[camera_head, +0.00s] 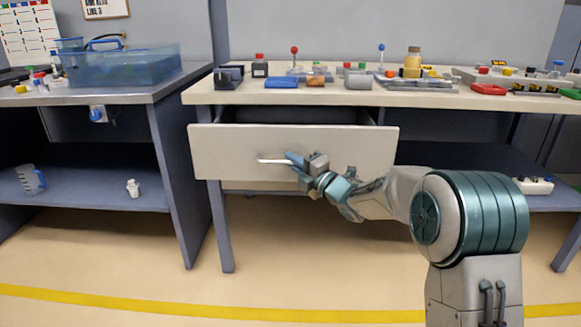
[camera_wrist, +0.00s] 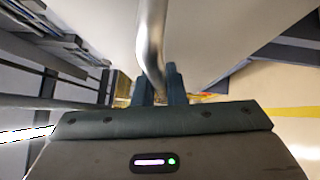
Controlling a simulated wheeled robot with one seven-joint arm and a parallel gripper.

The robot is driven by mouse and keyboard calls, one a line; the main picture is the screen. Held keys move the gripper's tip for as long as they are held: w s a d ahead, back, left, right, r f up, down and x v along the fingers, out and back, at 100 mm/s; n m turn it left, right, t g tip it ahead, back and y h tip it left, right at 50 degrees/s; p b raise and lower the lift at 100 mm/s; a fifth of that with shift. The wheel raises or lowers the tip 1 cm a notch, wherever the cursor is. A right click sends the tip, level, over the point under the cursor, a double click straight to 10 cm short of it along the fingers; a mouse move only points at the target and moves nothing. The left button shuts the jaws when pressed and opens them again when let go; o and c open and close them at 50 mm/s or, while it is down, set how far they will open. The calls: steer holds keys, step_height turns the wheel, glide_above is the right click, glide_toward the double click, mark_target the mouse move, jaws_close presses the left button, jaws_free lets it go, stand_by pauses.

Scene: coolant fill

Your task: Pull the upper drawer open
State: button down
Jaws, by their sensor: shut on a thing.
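The upper drawer (camera_head: 235,140) has a cream front that stands forward of the workbench, with a dark gap showing above and behind it. What lies inside it is hidden. Its pale bar handle (camera_head: 268,161) runs across the middle of the front. My gripper (camera_head: 294,160) is shut on the handle towards its right end. In the wrist view the metal handle (camera_wrist: 151,38) runs down between the two dark fingers of my gripper (camera_wrist: 161,82), beside the pale drawer front (camera_wrist: 215,35).
The workbench top (camera_head: 205,95) carries several small parts, knobs and a bottle (camera_head: 412,62). A bench on the left holds a blue clear tub (camera_head: 125,68), with a jug (camera_head: 29,179) on its shelf. Open floor (camera_head: 120,255) lies in front.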

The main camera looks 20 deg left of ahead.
steer(key=shift+s+d, duration=0.15)
steer(key=shift+s, duration=0.2)
steer(key=c, duration=1.5)
jaws_free()
steer(key=p+v, duration=0.2)
steer(key=v, duration=1.1)
steer(key=shift+s+d, duration=0.25)
steer(key=shift+d, duration=0.05)
steer(key=shift+p, duration=0.3)
